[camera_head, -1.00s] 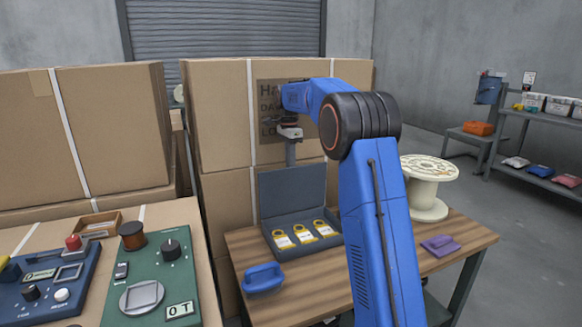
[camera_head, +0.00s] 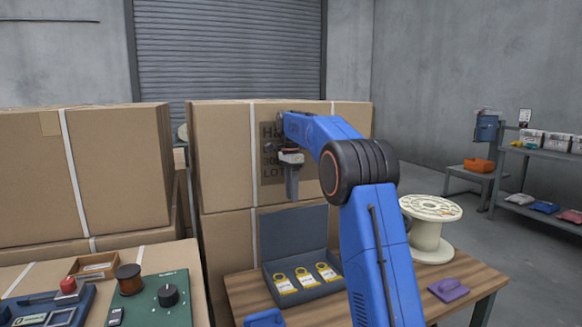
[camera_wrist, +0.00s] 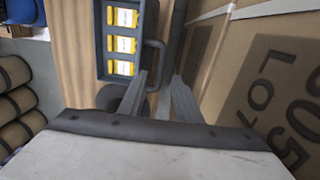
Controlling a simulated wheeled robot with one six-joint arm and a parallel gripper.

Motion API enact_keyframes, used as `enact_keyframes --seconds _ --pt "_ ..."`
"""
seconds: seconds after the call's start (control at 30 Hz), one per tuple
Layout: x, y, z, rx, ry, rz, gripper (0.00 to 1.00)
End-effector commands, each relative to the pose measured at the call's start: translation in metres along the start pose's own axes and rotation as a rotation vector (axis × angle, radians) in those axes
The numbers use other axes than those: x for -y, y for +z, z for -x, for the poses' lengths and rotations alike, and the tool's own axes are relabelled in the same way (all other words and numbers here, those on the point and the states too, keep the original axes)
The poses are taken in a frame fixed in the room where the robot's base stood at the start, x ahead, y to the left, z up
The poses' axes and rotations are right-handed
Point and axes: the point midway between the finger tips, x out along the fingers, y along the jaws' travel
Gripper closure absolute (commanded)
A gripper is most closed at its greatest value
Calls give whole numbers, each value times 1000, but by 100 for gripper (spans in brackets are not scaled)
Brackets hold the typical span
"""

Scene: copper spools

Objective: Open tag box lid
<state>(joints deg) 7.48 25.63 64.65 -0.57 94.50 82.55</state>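The tag box (camera_head: 308,292) is a dark grey-blue case on the wooden table, and it also shows in the wrist view (camera_wrist: 102,62). Its lid (camera_head: 292,232) stands raised at the back, close to upright. Several yellow-and-white tags (camera_head: 305,277) lie in the base. My gripper (camera_head: 292,199) is just above the lid's top edge, pointing down. In the wrist view its two fingers (camera_wrist: 160,82) are apart with a gap between them. A dark loop handle (camera_wrist: 157,45) shows just beyond the fingertips. I cannot tell whether the fingers touch the lid.
Stacked cardboard boxes (camera_head: 222,160) stand close behind the lid. A cream spool (camera_head: 431,247) and a purple item (camera_head: 448,290) are on the right of the table (camera_head: 410,290). A blue object (camera_head: 264,318) is at its front left. A green control panel (camera_head: 165,305) is further left.

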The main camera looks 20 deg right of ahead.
Motion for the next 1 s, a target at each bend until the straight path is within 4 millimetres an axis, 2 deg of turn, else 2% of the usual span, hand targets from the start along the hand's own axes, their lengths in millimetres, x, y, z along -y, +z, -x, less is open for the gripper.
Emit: enact_keyframes --seconds 0.1,0.3,0.5,0.73,1.0 --pt "1 0 25 0 -4 0 69" --pt "1 0 62 0 -3 0 69" --pt "1 0 92 0 -1 0 69" --pt "1 0 111 0 0 0 69" --pt "0 0 116 0 1 0 69"
